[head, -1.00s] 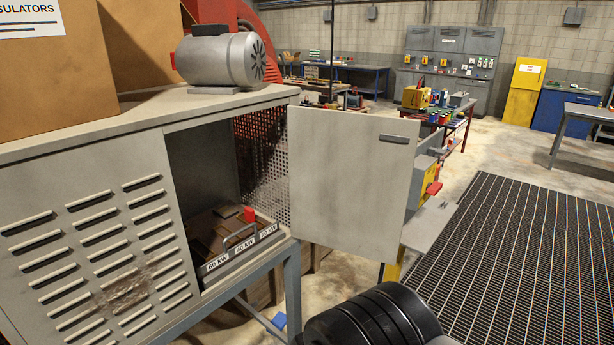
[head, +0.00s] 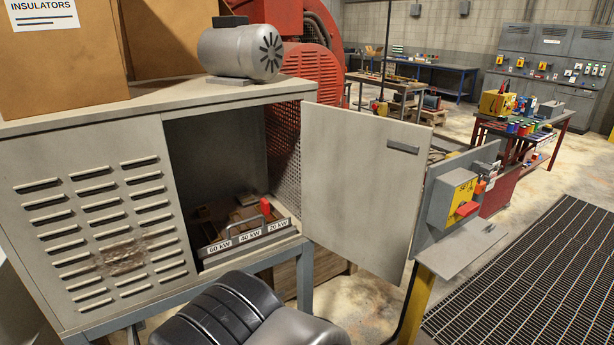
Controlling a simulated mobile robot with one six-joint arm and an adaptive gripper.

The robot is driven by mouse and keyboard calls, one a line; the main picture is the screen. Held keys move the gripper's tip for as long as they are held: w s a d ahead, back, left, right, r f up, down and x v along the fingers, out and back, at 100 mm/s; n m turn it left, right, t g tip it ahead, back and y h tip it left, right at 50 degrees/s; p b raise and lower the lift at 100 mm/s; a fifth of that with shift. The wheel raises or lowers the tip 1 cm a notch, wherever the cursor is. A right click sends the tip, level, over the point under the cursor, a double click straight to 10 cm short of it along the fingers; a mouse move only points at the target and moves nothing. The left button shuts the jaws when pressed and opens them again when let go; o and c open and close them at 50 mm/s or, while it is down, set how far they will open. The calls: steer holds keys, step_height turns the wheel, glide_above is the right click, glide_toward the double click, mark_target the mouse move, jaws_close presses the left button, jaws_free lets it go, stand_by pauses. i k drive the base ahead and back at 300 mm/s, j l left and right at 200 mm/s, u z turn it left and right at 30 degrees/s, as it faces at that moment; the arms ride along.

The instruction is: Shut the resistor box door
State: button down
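The resistor box (head: 80,187) is a grey cabinet on a blue-grey stand, with louvred slots in its left front panel. Its door (head: 362,180) is a plain grey panel with a small dark handle (head: 403,147) near its upper right corner. The door stands wide open, swung out to the right of the opening. Inside lies a tray (head: 247,237) labelled 60 kW, 40 kW and 20 kW, with a handle and a red block (head: 265,207). Black and grey rounded parts of my arm show at the bottom, in front of the box. My gripper is not in view.
A grey motor (head: 240,52) and cardboard boxes (head: 66,52) stand on top of the box. Right of the door, a yellow post carries a panel with a red-handled switch (head: 461,203) and a grey shelf (head: 470,247). Dark floor grating (head: 535,270) lies clear at the right.

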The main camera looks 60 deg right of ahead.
mark_target(362, 194)
steer(key=k+l+u, duration=0.15)
steer(key=l, duration=0.35)
steer(key=k+l+u, duration=0.15)
steer(key=k+l, duration=0.15)
steer(key=l, duration=0.2)
steer(key=k+l+u, duration=0.15)
steer(key=l, duration=0.35)
steer(key=k+l+u, duration=0.15)
steer(key=k+l, duration=0.2)
steer(key=k+l+u, duration=0.15)
steer(key=k+l, duration=0.15)
steer(key=l, duration=0.2)
steer(key=k+l, duration=0.45)
steer(key=l, duration=0.15)
steer(key=k+l, duration=0.5)
steer(key=i+j+z, duration=0.3)
steer(key=i+j, duration=0.25)
